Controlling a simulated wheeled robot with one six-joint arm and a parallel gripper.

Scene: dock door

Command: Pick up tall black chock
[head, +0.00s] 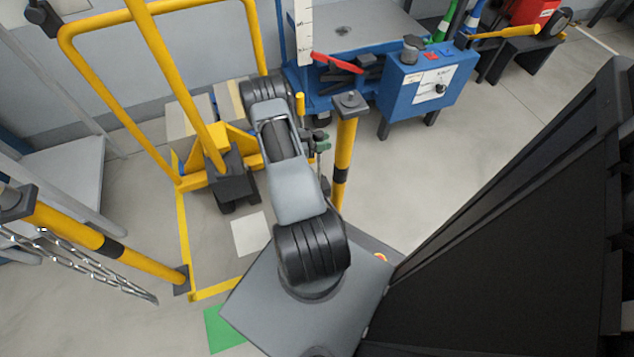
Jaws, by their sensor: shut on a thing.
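I cannot pick out the tall black chock for certain. My arm reaches away from my body and bends at a black joint near the yellow frame. The jaws of my gripper do not show; the arm hides what lies beneath it. Small dark and green parts (320,143) stick out at the arm's right side, too small to identify.
Yellow rails (68,95) stand at the left. A yellow bollard (344,150) is close right of my arm. A blue cart (425,90) with dark items and a red bar (337,63) stands behind. A chain (90,265) hangs lower left. Floor (410,175) right of the bollard is clear.

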